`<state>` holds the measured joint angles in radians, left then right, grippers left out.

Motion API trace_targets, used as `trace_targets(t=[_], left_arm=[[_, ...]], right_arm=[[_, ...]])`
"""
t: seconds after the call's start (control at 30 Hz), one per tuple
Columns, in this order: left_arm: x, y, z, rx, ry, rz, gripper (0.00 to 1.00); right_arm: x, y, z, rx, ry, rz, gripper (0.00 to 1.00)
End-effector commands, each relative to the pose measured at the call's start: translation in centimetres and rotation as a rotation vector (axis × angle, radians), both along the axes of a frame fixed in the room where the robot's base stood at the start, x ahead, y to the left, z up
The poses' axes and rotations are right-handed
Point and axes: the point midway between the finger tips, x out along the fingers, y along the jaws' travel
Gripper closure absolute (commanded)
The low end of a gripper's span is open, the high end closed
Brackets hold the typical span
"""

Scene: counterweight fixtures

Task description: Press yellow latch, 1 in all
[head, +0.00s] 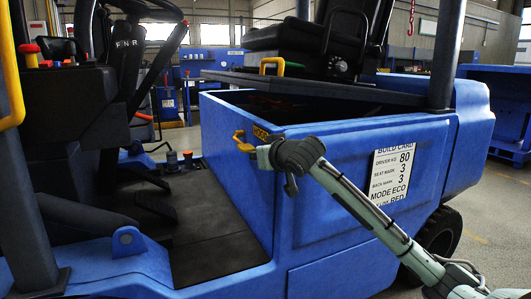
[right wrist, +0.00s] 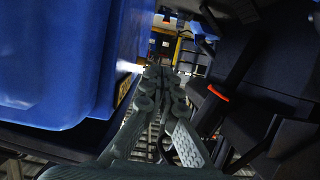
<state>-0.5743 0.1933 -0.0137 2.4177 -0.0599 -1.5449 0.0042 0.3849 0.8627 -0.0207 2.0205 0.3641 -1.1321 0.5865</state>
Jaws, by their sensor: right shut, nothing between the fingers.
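The yellow latch (head: 243,141) sticks out from the upper front corner of the truck's blue body, beside a small yellow-orange label (head: 262,133). My right gripper (head: 290,172) is just right of and slightly below the latch in the head view, partly hidden by its own wrist. In the right wrist view its fingers (right wrist: 160,80) are shut with nothing between them, beside the blue body (right wrist: 60,65). I cannot tell whether they touch the latch. My left gripper is not in view.
A dark seat deck (head: 355,91) with a yellow handle (head: 272,66) lies above an open blue compartment. A build card (head: 391,173) is on the blue side. The steering column and a dark post stand left. The footwell floor (head: 205,215) is clear.

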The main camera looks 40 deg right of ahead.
Motion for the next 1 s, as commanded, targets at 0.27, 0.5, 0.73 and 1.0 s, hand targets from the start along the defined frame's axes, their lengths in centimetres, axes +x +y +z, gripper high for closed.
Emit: trace_targets(t=[0.27,0.5,0.73,1.0], left_arm=[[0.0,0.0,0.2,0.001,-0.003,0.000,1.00],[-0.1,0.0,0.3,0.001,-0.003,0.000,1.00],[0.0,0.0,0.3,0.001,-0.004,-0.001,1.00],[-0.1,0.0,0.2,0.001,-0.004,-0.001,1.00]], right_arm=[[-4.2,1.0,1.7,0.000,-0.002,0.001,1.00],[-4.9,1.2,2.0,-0.001,-0.003,0.000,1.00],[-4.9,1.2,2.1,-0.001,-0.003,0.000,1.00],[-4.9,1.1,2.1,-0.001,-0.003,0.000,1.00]])
